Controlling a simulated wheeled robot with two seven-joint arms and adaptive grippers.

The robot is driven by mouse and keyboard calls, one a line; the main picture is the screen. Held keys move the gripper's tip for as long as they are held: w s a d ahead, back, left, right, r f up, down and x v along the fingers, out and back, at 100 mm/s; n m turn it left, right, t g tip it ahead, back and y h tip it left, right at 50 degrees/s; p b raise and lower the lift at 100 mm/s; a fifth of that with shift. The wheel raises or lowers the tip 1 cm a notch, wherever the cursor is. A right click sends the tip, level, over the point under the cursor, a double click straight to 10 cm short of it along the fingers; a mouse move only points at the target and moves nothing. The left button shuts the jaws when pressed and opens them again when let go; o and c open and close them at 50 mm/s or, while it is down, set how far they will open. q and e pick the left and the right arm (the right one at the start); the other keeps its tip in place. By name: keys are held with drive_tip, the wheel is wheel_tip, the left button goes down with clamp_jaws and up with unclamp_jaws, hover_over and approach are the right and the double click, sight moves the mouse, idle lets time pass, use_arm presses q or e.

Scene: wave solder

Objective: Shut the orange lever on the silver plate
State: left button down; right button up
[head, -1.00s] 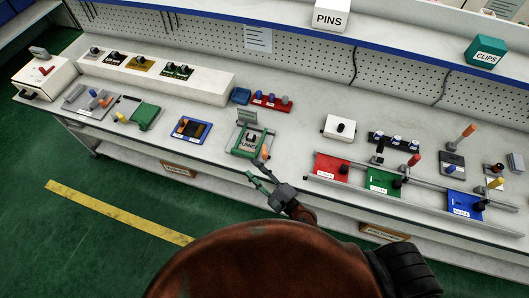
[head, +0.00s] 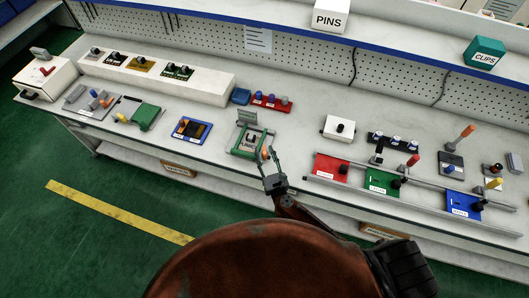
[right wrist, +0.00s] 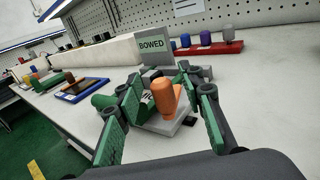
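An orange lever handle (head: 265,154) stands at the front right of a green-framed fixture (head: 240,152) with a silver-grey plate in it. My right gripper (head: 270,161) is at the fixture's front edge. Its green fingers (right wrist: 163,90) are spread on either side of the handle, with gaps visible. Whether a finger touches the handle is unclear. The handle and fingers hide part of the plate. My left gripper is not in view.
Another grey plate with an orange handle (head: 97,93) lies at the far left, and an orange-tipped lever (head: 467,131) stands at the right. A blue fixture (head: 190,129) is to the left. A rail (head: 400,184) runs right.

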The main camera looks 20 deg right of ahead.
drive_tip(key=shift+w, duration=0.35)
drive_tip(key=shift+c, duration=0.4)
clamp_jaws()
